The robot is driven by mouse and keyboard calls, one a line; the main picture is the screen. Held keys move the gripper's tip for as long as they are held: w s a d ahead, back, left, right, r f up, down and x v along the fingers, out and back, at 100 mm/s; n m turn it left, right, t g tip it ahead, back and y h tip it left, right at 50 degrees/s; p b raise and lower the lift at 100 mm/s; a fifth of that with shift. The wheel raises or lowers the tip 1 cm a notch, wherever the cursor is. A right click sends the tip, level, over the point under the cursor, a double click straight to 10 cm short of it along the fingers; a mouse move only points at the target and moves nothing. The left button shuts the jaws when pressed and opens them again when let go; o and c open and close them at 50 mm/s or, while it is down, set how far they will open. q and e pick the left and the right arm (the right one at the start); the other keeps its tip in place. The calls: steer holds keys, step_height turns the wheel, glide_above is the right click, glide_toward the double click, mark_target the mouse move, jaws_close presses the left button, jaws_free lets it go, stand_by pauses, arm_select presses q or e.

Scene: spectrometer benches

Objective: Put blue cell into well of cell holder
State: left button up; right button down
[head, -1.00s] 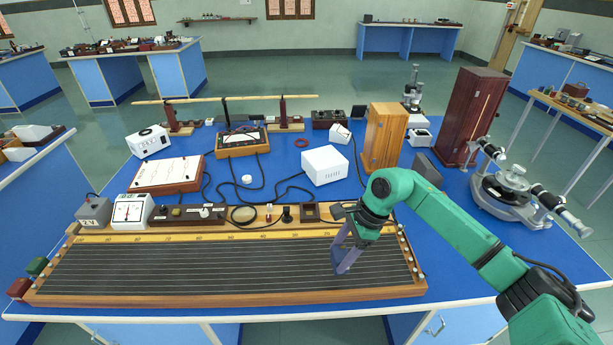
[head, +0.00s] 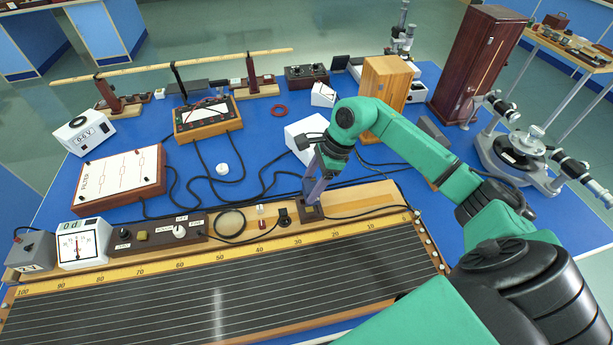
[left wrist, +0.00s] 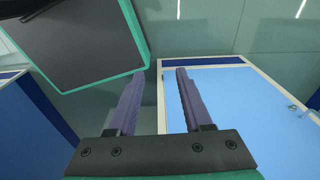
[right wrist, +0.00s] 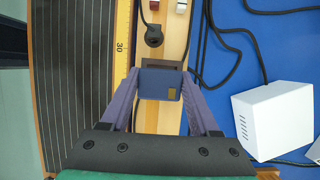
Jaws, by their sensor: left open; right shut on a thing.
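The blue cell (right wrist: 160,84), with a small tan patch, is between the fingers of my right gripper (right wrist: 160,92). In the head view my right gripper (head: 312,197) points down at the cell holder (head: 311,213), a dark brown block on the wooden strip behind the wires. In the right wrist view part of the cell holder (right wrist: 162,65) shows just beyond the cell, and the cell hides the rest. I cannot tell whether the cell is above the well or partly in it. My left gripper (left wrist: 160,72) is open and empty, away from the bench objects.
A black plug (head: 284,216) with a cable stands just left of the holder. A white box (head: 303,136) is behind my right gripper, and a wooden case (head: 385,96) is behind my right arm. The wire board (head: 170,292) lies in front.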

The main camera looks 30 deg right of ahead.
steer(key=shift+w+f+b, duration=0.15)
steer(key=shift+f+b, duration=0.15)
steer(key=shift+f, duration=0.6)
steer(key=shift+w+f+b, duration=0.2)
steer(key=shift+f+b, duration=0.05)
steer(key=shift+f, duration=0.3)
steer(key=shift+w+f+b, duration=0.15)
steer(key=shift+f+b, duration=0.05)
steer(key=shift+f, duration=0.35)
steer(key=shift+s+f+b, duration=0.1)
steer(key=shift+f+b, duration=0.25)
steer(key=shift+s+f+b, duration=0.1)
steer(key=shift+f+b, duration=0.4)
steer(key=shift+b, duration=0.1)
steer(key=shift+f, duration=0.25)
arm_select(q)
steer(key=f, duration=0.2)
steer(key=w+f, duration=0.1)
steer(key=f, duration=0.1)
arm_select(e)
steer(key=shift+c, duration=0.2)
jaws_free()
